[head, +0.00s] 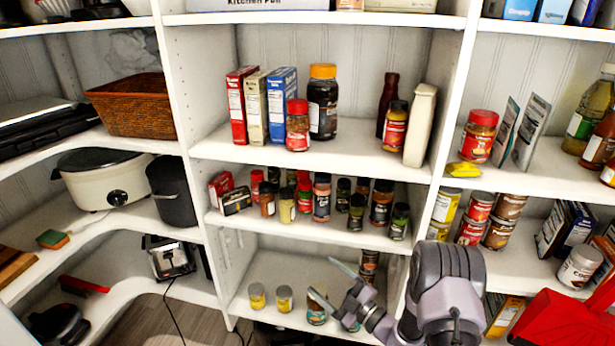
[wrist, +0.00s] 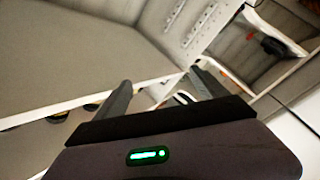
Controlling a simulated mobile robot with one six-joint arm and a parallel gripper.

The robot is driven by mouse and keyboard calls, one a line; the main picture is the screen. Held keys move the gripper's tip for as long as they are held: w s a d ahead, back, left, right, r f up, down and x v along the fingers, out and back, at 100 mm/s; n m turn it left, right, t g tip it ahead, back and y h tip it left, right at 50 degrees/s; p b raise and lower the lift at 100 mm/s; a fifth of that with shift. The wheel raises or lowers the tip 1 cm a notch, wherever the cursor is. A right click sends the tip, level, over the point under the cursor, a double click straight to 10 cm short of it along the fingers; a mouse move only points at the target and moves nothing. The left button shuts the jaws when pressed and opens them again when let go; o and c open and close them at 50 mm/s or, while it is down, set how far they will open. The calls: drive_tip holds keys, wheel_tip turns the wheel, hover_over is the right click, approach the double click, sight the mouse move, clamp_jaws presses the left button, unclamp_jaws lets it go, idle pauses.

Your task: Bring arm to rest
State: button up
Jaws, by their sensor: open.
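My gripper (head: 338,281) is at the lower middle of the head view, in front of the lower shelf of the middle section. Its two fingers are spread apart with nothing between them. In the wrist view my gripper (wrist: 158,92) also shows two separated fingers, with a shelf board and side panel beyond them. My grey and purple arm comes in from the bottom right of the head view. The fingertips overlap the jars on the lower shelf in the picture; I cannot tell how near they are.
The lower shelf holds two small yellow jars (head: 257,297) and a teal-labelled jar (head: 316,308). Spice bottles (head: 321,197) crowd the shelf above. A red object (head: 572,318) stands at the lower right, near my arm. Wooden floor (head: 150,322) is open at the lower left.

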drive_tip(key=s+a+r+n+g+y, duration=0.1)
drive_tip(key=s+a+r+n+g, duration=0.45)
drive_tip(key=s+r+n, duration=0.4)
drive_tip(key=s+a+r+n+g, duration=0.6)
drive_tip(key=r+n, duration=0.4)
drive_tip(key=n, duration=0.4)
drive_tip(key=s+d+r+n+h, duration=0.1)
drive_tip(key=s+d+n+h, duration=0.3)
drive_tip(key=s+n, duration=0.45)
drive_tip(key=s+d+r+n+h, duration=0.2)
drive_tip(key=s+d+n+h, duration=0.15)
drive_tip(key=s+n, duration=0.45)
drive_tip(key=s+d+r+n+t+h, duration=0.1)
drive_tip(key=s+d+n+t+h, duration=0.1)
drive_tip(key=d+n, duration=0.5)
drive_tip(key=n+t+h, duration=0.1)
drive_tip(key=n+h, duration=0.1)
drive_tip(key=shift+r+n, duration=0.25)
drive_tip(key=shift+n, duration=0.15)
drive_tip(key=shift+s+t+h, duration=0.1)
drive_tip(key=shift+t+h, duration=0.15)
